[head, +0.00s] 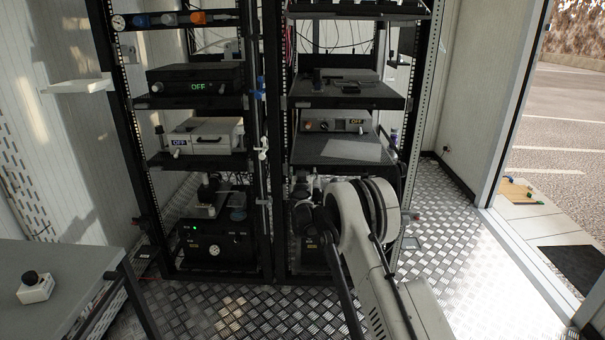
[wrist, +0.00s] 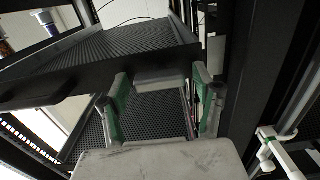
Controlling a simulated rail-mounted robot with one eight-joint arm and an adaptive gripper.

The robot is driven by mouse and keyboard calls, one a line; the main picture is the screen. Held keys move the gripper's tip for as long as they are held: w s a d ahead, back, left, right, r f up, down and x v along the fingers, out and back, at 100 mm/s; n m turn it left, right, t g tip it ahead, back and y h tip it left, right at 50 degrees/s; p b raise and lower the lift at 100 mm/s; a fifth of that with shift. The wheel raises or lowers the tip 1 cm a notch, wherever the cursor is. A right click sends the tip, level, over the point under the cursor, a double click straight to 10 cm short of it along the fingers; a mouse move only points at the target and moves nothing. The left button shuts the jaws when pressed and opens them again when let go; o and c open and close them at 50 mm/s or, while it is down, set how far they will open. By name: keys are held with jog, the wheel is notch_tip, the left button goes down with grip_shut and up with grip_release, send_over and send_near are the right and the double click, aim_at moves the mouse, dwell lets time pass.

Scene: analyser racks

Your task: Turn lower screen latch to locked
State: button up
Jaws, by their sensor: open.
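My gripper (wrist: 160,90) is open in the wrist view, with a green-padded finger on each side. Between the fingertips is a small grey block (wrist: 160,75) on the front edge of a dark ribbed shelf or screen panel (wrist: 125,42). I cannot tell whether the block is the lower screen latch, how it is turned, or whether the fingers touch it. In the head view, my gripper (head: 303,190) is low at the front of the right rack, below a grey-topped shelf (head: 340,151). My arm partly hides that area, and the latch cannot be made out there.
Black rack posts (head: 278,180) stand close to the left of my arm. A white fitting (wrist: 280,150) is at the lower right of the wrist view. The left rack holds a black unit (head: 218,250). A grey table (head: 50,280) stands front left. Metal floor is open at right.

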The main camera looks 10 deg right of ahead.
jog(key=s+a, duration=0.2)
jog(key=s, duration=1)
